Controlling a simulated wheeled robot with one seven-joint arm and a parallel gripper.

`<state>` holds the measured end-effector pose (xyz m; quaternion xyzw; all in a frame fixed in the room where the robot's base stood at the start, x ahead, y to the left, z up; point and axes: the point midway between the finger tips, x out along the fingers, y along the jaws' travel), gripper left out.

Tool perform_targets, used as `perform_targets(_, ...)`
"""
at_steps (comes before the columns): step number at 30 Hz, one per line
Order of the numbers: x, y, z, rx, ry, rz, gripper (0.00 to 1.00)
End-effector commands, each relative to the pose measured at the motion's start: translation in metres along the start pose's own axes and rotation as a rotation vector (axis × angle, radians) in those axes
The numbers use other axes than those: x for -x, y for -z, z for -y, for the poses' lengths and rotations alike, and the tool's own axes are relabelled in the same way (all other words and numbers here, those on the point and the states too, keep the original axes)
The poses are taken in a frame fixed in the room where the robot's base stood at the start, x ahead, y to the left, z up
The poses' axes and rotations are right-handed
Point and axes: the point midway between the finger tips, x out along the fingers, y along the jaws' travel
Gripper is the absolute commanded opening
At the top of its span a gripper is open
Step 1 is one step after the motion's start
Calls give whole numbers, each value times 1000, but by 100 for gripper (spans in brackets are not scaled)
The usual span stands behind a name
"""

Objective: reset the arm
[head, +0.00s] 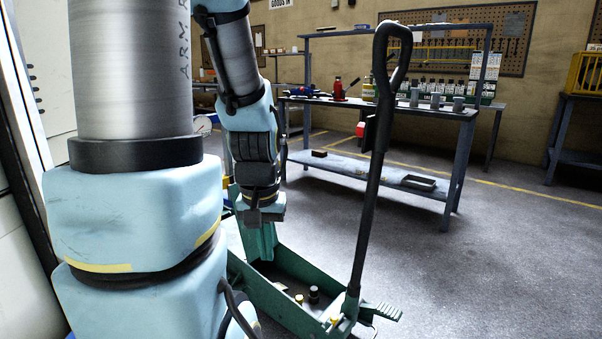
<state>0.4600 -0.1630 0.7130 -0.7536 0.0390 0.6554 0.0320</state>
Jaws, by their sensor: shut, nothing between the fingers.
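My arm, in light blue covers, hangs down left of centre in the head view. My gripper (265,213) is at its lower end, pointing down over the green trolley jack (275,308). It is shut and empty. The fingertips are hard to make out against the green metal, and I cannot tell whether they touch the jack. The jack stands on the floor, its left part hidden by my arm. Its long black handle (369,200) rises almost upright to a loop at the top, right of my gripper.
A grey-blue workbench (400,108) stands behind the jack, with a red bottle jack (339,90), bottles and cans on it. A pegboard (455,42) hangs behind. A yellow crate (585,73) sits on another bench at right. The floor right of the handle is clear.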

Motion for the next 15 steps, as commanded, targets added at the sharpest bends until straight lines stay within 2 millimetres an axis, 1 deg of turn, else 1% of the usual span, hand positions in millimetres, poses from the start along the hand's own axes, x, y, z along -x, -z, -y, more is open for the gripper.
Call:
perform_targets(1,19,3,0,0,0,0,0)
perform_targets(5,46,6,0,1,0,0,0)
perform_targets(8,72,10,-1,1,0,0,0)
perform_targets(9,86,12,-1,1,0,0,0)
perform_targets(15,151,21,-1,1,0,0,0)
